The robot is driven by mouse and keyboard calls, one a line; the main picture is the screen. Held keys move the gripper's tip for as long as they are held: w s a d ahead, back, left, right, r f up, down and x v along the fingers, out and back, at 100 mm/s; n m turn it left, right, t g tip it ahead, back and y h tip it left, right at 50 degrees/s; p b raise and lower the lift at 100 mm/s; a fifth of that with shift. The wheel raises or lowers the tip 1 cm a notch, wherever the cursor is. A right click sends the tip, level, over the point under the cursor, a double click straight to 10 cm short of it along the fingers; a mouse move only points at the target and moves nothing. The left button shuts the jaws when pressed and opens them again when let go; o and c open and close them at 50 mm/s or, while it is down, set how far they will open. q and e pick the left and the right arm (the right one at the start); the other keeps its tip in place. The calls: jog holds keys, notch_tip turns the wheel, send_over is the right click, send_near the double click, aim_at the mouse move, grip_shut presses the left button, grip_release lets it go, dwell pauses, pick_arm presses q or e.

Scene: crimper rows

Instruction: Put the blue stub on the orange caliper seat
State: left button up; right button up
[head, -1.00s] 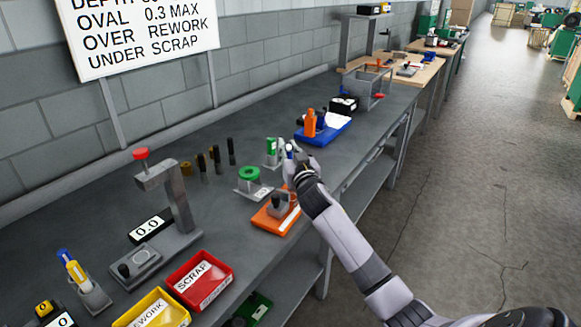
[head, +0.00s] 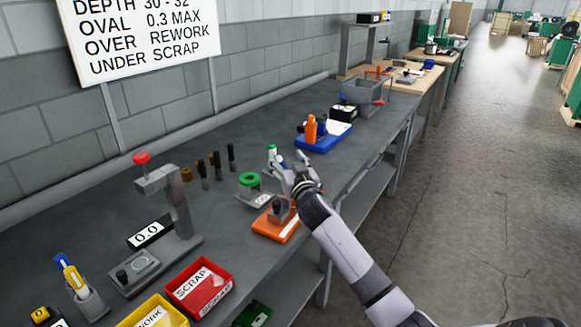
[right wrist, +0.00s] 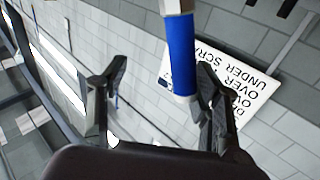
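The blue stub (right wrist: 183,55) shows large in the right wrist view, with a pale band at its upper end in the picture. It lies between the spread fingers of my right gripper (right wrist: 160,95), nearer the right-hand finger; the left-hand finger is clearly apart from it. In the head view my right gripper (head: 288,168) is over the bench and largely hides the stub. The orange caliper seat (head: 288,234), an orange base with a grey block on it, is just below and left of that gripper. My left gripper is out of view.
A small holder with a green piece (head: 272,151) and a green ring on a grey plate (head: 249,180) are close left of the gripper. A blue tray (head: 330,140) is behind. Red (head: 222,298) and yellow bins are in front. A grey gauge stand (head: 180,205) rises left.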

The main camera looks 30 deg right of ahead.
jog(key=f, duration=0.1)
jog(key=d+f, duration=0.1)
jog(key=f, duration=0.1)
jog(key=shift+s+d+f+g, duration=0.2)
jog(key=shift+s+f+g, duration=0.1)
jog(key=shift+g, duration=0.1)
jog(key=b+v, duration=0.1)
jog(key=v, duration=0.9)
jog(key=shift+s+d+f, duration=0.2)
jog(key=shift+s, duration=0.1)
jog(key=shift+a, duration=0.1)
